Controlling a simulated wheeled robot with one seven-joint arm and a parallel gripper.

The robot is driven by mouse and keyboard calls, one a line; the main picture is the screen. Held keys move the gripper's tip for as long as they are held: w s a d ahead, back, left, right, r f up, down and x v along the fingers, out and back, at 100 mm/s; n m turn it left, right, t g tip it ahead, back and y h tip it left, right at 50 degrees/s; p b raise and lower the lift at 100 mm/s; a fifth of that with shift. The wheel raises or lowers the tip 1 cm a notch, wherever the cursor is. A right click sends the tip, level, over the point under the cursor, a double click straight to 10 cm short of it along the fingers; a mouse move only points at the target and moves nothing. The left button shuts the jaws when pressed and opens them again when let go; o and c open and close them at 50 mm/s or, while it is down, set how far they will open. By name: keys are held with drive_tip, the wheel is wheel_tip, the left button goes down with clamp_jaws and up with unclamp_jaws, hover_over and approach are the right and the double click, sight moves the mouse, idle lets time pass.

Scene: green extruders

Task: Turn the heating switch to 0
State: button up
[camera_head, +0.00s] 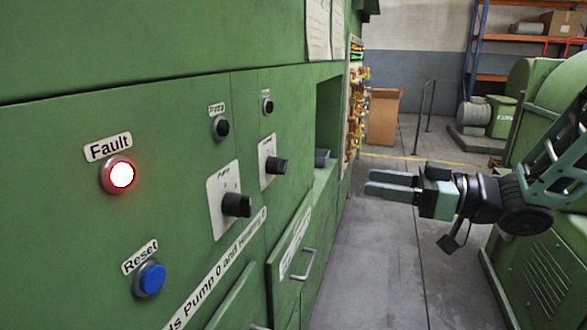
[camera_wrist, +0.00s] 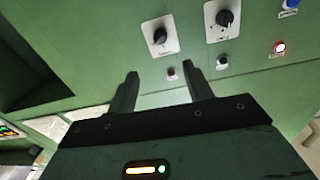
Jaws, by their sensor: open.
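The heating switch (camera_head: 276,165) appears to be the farther of two black rotary knobs on white plates on the green cabinet; its lettering is too small to read. It also shows in the wrist view (camera_wrist: 160,36), beyond my fingertips. The nearer knob (camera_head: 236,204) has a plate that seems to read "Pump", and it shows in the wrist view (camera_wrist: 225,18). The exact setting of the knobs is unclear. My gripper (camera_head: 370,182) is open and empty, right of the panel and apart from both knobs. Its fingers (camera_wrist: 160,72) point toward the panel.
A lit Fault lamp (camera_head: 122,175), a blue Reset button (camera_head: 151,278) and small black buttons (camera_head: 221,128) sit on the panel. A drawer handle (camera_head: 305,265) juts out below. Green machinery (camera_head: 540,265) stands at right. The grey floor between is clear.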

sight(286, 169)
drive_tip(key=p+x, duration=0.2)
drive_tip(key=x, duration=1.5)
drive_tip(key=c, duration=1)
